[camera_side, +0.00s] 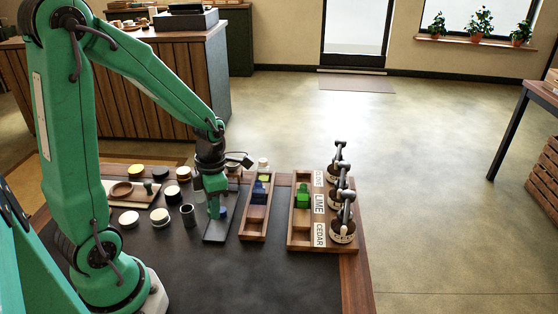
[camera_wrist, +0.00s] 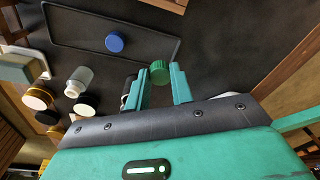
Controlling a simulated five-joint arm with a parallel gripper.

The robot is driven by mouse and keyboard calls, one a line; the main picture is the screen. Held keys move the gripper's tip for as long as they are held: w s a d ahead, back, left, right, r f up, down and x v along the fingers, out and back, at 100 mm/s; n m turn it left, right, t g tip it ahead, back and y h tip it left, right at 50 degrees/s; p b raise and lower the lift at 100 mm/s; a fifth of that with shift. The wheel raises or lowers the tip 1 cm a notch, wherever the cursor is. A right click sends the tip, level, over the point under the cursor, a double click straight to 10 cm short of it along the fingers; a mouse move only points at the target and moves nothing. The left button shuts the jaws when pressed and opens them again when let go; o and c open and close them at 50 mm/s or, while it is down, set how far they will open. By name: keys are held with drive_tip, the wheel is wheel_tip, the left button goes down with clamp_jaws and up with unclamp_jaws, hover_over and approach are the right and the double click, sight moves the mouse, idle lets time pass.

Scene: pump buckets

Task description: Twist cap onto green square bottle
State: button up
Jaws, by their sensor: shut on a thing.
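My gripper (camera_side: 213,208) is low over the dark tray in the side view. In the wrist view my gripper (camera_wrist: 160,76) is shut on a ribbed green cap (camera_wrist: 160,68) held between its two fingertips. In the side view the cap is hidden or too small to make out. The green square bottle (camera_side: 302,196) stands upright in the right wooden tray, well to the right of my gripper. I cannot make out the bottle's top clearly.
A blue cap (camera_wrist: 114,42) lies on the dark tray (camera_side: 220,233). A blue bottle (camera_side: 259,193) stands in the left wooden tray (camera_side: 252,233), between my gripper and the green bottle. Pump buckets (camera_side: 343,232) line the right edge. Several jars (camera_side: 160,217) stand left.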

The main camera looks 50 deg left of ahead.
drive_tip(key=w+d+r+m, duration=0.2)
drive_tip(key=w+r+m, duration=0.15)
drive_tip(key=w, duration=0.95)
wheel_tip(320, 180, up, 3)
drive_tip(key=m, duration=0.3)
hover_over(304, 185)
drive_tip(key=shift+d+r+n, duration=0.15)
drive_tip(key=shift+n, duration=0.1)
drive_tip(key=shift+f, duration=0.2)
drive_tip(key=shift+f, duration=1.7)
drive_tip(key=shift+f, duration=1.2)
idle(1.8)
drive_tip(key=o, duration=1)
